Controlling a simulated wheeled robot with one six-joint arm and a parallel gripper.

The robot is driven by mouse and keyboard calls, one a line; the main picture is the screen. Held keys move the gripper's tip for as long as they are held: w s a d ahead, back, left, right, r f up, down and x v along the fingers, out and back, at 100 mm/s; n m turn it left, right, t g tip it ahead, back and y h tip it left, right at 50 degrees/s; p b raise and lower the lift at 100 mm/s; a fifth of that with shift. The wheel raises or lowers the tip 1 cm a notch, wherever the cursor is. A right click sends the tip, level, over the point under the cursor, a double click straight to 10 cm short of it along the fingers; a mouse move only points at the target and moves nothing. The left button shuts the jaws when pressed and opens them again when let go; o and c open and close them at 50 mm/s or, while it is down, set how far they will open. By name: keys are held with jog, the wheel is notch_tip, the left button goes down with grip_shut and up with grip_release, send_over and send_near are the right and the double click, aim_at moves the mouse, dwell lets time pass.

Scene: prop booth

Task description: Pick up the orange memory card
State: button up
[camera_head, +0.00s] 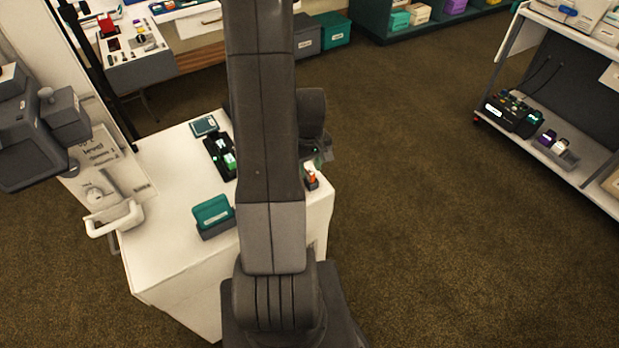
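A small orange item (310,174), which looks like the orange memory card, is near the right edge of the white counter (170,235), just right of my arm. It seems to sit in or on a small dark holder, but it is too small to tell. The end of my arm reaches down over the right part of the counter, just above and behind the orange item in the picture. My gripper (319,155) is mostly hidden by my arm. I cannot see its fingers clearly, nor whether anything is between them.
On the counter are a teal card in a grey stand (213,214), a black tray with green-lit items (221,157) and a small teal-screened device (204,126). A grey machine (40,130) stands left. A shelf cart (560,155) stands right. The carpet between is clear.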

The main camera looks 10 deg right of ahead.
jog(key=shift+f, duration=0.15)
grip_shut()
